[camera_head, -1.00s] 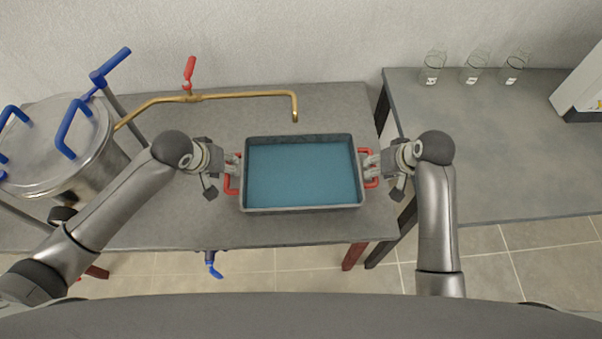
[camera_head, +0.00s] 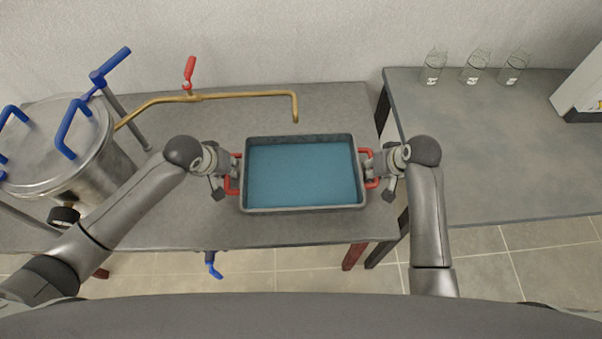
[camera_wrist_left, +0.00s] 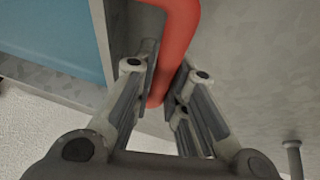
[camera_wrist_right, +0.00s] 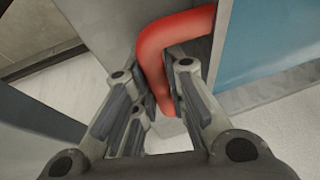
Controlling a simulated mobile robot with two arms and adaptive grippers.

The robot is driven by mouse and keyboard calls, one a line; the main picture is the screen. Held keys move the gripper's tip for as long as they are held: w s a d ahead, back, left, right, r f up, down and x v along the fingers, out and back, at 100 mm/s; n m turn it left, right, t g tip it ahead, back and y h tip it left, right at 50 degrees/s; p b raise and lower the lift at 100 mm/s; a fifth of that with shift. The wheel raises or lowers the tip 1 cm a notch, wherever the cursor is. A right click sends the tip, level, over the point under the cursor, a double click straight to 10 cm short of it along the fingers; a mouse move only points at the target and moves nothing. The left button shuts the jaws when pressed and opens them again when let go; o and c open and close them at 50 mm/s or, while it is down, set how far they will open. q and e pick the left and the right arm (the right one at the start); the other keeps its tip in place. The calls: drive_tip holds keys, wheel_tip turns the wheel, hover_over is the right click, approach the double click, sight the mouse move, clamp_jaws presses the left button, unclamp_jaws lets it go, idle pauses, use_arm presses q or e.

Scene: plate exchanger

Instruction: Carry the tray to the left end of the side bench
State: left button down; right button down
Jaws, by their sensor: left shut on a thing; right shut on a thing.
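The tray (camera_head: 302,209) is grey with blue inside, which may be liquid or lining, and has a red handle at each short end. It is at the right part of the first bench, under the brass pipe's outlet. My left gripper (camera_head: 232,172) is shut on the left red handle (camera_wrist_left: 178,45). My right gripper (camera_head: 372,168) is shut on the right red handle (camera_wrist_right: 158,60). I cannot tell whether the tray touches the bench top. The side bench (camera_head: 500,150) stands to the right, and its left end is near my right arm.
Several glass beakers, one of them the left beaker (camera_head: 433,68), stand at the side bench's back. A white device (camera_head: 582,90) is at its right. The brass pipe (camera_head: 240,95) with a red valve handle is behind the tray. A steel pot (camera_head: 60,150) stands left. A gap separates the benches.

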idle(0.6)
